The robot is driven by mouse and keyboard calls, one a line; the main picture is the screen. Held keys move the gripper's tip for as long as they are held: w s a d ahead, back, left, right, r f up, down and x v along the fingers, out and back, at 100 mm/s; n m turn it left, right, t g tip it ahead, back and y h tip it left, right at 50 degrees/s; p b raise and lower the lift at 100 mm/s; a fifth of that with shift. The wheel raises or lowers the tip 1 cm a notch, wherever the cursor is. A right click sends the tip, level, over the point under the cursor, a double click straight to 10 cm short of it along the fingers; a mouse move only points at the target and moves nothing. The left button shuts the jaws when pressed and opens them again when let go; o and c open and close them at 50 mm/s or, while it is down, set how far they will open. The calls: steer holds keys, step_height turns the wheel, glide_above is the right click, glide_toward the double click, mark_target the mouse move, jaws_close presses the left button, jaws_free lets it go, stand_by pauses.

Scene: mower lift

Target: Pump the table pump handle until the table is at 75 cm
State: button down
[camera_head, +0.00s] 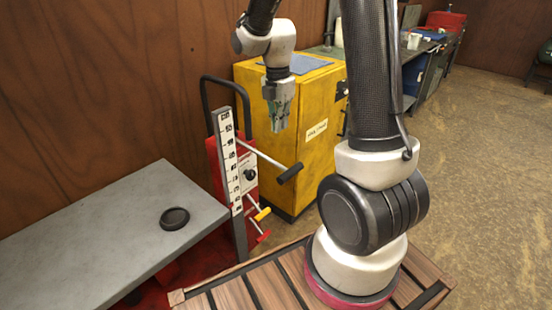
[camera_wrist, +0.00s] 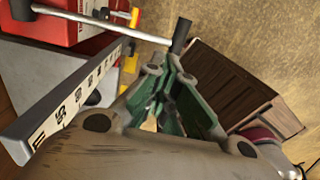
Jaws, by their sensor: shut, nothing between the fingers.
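The pump handle is a metal rod with a black grip (camera_head: 290,173), sticking out to the right from the red lift unit (camera_head: 217,155). The grip also shows at the top of the wrist view (camera_wrist: 181,36). The grey table top (camera_head: 90,235) is at the left with a round black disc (camera_head: 174,219) on it. A white upright scale (camera_head: 229,160) stands at its right corner; its numbers are too small to read surely. My gripper (camera_head: 279,126), with green fingers, is shut and empty. It points down and appears above the handle, apart from it.
A yellow cabinet (camera_head: 300,90) stands behind the handle. A yellow-tipped lever (camera_head: 262,214) and a red-tipped lever (camera_head: 263,236) sit below the handle. A workbench (camera_head: 425,55) is farther back. Open floor (camera_head: 480,150) lies to the right.

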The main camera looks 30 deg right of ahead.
mark_target(287, 171)
steer(key=shift+s+r+g, duration=0.25)
steer(key=shift+s+g, duration=0.45)
steer(key=shift+s, duration=0.15)
steer(key=shift+f, duration=0.1)
steer(key=f, duration=0.4)
steer(key=s+f, duration=0.1)
steer(key=f, duration=0.8)
steer(key=shift+s+d+f, duration=0.3)
steer(key=shift+s, duration=0.05)
steer(key=shift+f, duration=0.1)
